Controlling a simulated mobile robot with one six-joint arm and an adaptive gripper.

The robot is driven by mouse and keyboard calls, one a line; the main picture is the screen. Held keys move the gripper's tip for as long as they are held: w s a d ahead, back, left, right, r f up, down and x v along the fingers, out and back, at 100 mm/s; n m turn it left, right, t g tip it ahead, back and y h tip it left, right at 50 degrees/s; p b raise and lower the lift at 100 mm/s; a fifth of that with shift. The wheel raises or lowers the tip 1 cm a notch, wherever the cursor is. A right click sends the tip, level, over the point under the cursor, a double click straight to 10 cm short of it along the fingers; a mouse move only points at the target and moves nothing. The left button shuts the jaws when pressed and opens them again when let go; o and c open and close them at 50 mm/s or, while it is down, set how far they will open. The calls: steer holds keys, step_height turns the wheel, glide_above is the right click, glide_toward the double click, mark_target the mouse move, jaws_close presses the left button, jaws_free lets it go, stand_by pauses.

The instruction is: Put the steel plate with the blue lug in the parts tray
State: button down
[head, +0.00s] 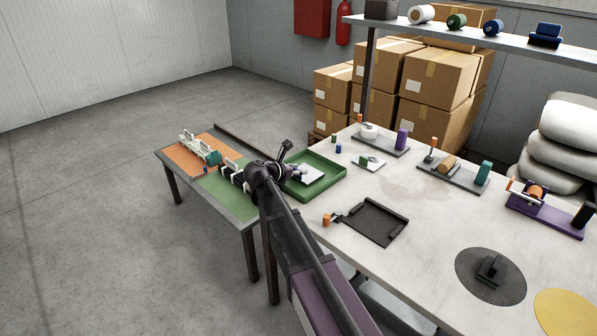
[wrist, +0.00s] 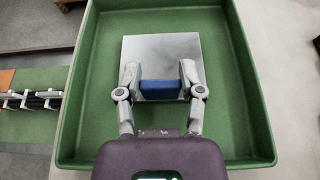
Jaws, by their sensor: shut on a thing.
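The steel plate (wrist: 161,50) is a light grey square with a blue lug (wrist: 161,90) standing on it. My gripper (wrist: 160,84) is shut on the blue lug, one finger on each side. The green parts tray (wrist: 248,125) surrounds the plate in the wrist view, and the plate is within its walls. I cannot tell whether the plate touches the tray floor. In the head view the plate (head: 312,174) shows over the tray (head: 327,188), partly hidden by my gripper (head: 287,172).
A smaller plate with a green lug (head: 368,163) lies on the pale table right of the tray. A black tray (head: 372,221) lies nearer. Fixtures (head: 453,172) stand along the back. A low side table (head: 225,190) with white clips is at left.

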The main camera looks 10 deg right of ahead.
steer(key=shift+f, duration=0.2)
steer(key=shift+c, duration=1.1)
jaws_free()
steer(key=shift+r, duration=0.2)
steer(key=shift+s+a+r, duration=0.1)
steer(key=shift+a+r, duration=0.05)
steer(key=shift+s+a+r+p, duration=0.15)
steer(key=shift+s+a+p, duration=0.05)
steer(key=shift+a+p, duration=0.1)
steer(key=p+v, duration=0.4)
steer(key=v, duration=0.6)
steer(key=shift+s+a+r, duration=0.15)
steer(key=shift+s+a, duration=0.1)
steer(key=shift+a, duration=0.05)
steer(key=shift+s, duration=0.1)
